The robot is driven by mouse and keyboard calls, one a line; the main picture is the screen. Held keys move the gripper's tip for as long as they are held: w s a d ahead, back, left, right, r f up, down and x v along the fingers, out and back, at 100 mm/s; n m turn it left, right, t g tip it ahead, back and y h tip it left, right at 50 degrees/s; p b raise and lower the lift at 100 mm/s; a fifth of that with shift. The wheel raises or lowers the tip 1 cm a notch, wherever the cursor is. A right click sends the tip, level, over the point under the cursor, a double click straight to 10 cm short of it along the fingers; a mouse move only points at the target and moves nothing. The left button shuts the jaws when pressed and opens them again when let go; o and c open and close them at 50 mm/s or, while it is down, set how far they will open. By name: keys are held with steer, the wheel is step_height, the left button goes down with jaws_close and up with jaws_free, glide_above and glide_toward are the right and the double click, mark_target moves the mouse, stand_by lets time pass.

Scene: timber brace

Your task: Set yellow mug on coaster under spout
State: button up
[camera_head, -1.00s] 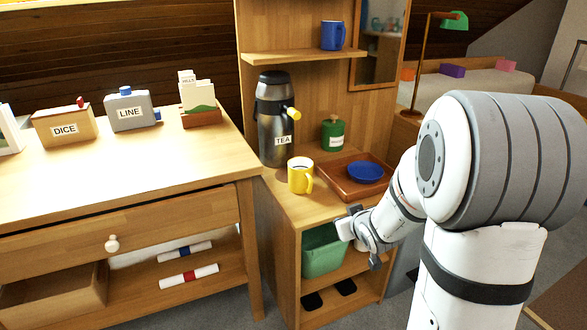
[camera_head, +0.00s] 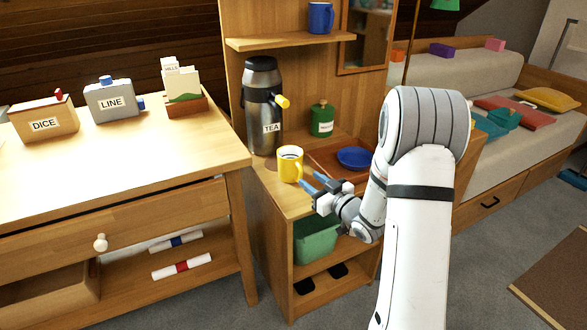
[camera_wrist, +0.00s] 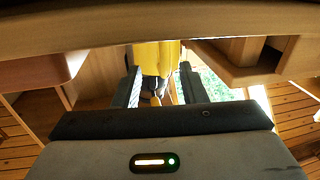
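The yellow mug (camera_head: 290,164) stands upright on the low wooden cabinet, in front of and slightly right of the grey and black TEA dispenser (camera_head: 262,105). The dispenser has a yellow spout (camera_head: 282,102). A brown patch, perhaps the coaster (camera_head: 271,163), shows just left of the mug; the mug hides part of it. My gripper (camera_head: 313,182) is open at the cabinet's front edge, with its blue fingertips pointing at the mug. In the wrist view the yellow mug (camera_wrist: 157,57) shows ahead, between my gripper's two spread fingers (camera_wrist: 158,88). Contact cannot be told.
A brown tray (camera_head: 322,158) with a blue dish (camera_head: 354,157) lies right of the mug. A green canister (camera_head: 322,119) stands behind. A blue mug (camera_head: 320,17) is on the shelf above. A desk (camera_head: 150,160) adjoins at left. A green bin (camera_head: 316,243) sits below.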

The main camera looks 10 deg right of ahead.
mark_target(293, 168)
steer(key=x, duration=0.2)
steer(key=b+x, duration=0.1)
steer(key=x, duration=0.1)
steer(key=shift+a+f, duration=0.2)
steer(key=shift+f, duration=0.05)
steer(key=shift+c, duration=0.4)
jaws_close()
